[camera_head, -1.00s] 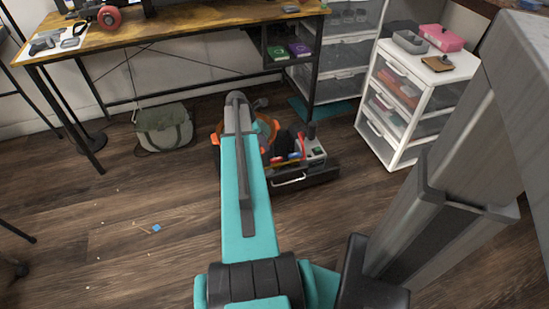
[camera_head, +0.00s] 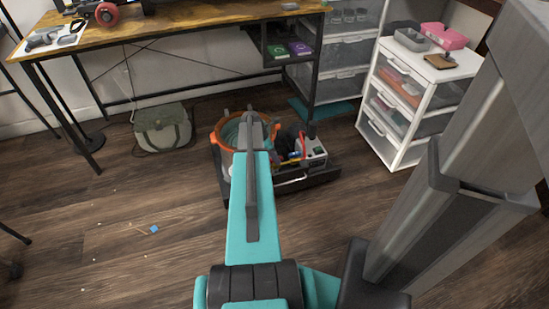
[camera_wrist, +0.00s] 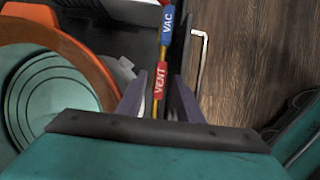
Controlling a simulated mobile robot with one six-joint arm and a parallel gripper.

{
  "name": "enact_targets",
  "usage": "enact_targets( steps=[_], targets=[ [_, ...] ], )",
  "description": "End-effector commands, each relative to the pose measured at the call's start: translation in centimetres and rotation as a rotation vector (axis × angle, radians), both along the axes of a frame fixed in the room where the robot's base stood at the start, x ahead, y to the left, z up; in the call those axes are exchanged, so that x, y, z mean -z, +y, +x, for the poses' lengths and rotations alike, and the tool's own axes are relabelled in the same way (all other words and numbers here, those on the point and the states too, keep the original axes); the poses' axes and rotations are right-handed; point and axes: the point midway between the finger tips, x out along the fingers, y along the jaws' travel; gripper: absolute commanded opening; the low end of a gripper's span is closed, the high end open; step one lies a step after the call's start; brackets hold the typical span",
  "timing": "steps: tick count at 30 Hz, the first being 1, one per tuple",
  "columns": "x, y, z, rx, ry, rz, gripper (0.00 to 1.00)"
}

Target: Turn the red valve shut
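In the wrist view, a red valve handle marked VENT (camera_wrist: 160,81) sits on a thin brass-coloured line, in line with a blue handle marked VAC (camera_wrist: 167,27). My gripper (camera_wrist: 160,74) is open, its two dark fingers on either side of the red handle with a gap on both sides. I cannot tell how far the handle is below the fingertips. In the head view, my arm hides the gripper. Small red and blue parts show by the grey device (camera_head: 313,150) in the black tray on the floor, too small to tell apart.
An orange-rimmed bucket (camera_wrist: 75,45) stands close left of the gripper. A pale bent handle (camera_wrist: 200,50) lies to the right. The head view shows a green bag (camera_head: 163,128), a desk (camera_head: 180,28) and a white drawer unit (camera_head: 408,105). Wooden floor around is mostly clear.

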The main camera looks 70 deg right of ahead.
Motion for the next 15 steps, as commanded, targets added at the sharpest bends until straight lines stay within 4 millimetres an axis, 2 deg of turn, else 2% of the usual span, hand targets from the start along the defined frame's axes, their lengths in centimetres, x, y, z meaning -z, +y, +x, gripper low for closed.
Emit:
enact_targets(
  steps=[11, 15],
  targets=[
    [0.28, -0.08, -0.11, 0.000, 0.000, 0.000, 0.31],
    [0.27, -0.08, -0.10, 0.000, 0.000, 0.000, 0.07]
  ],
)
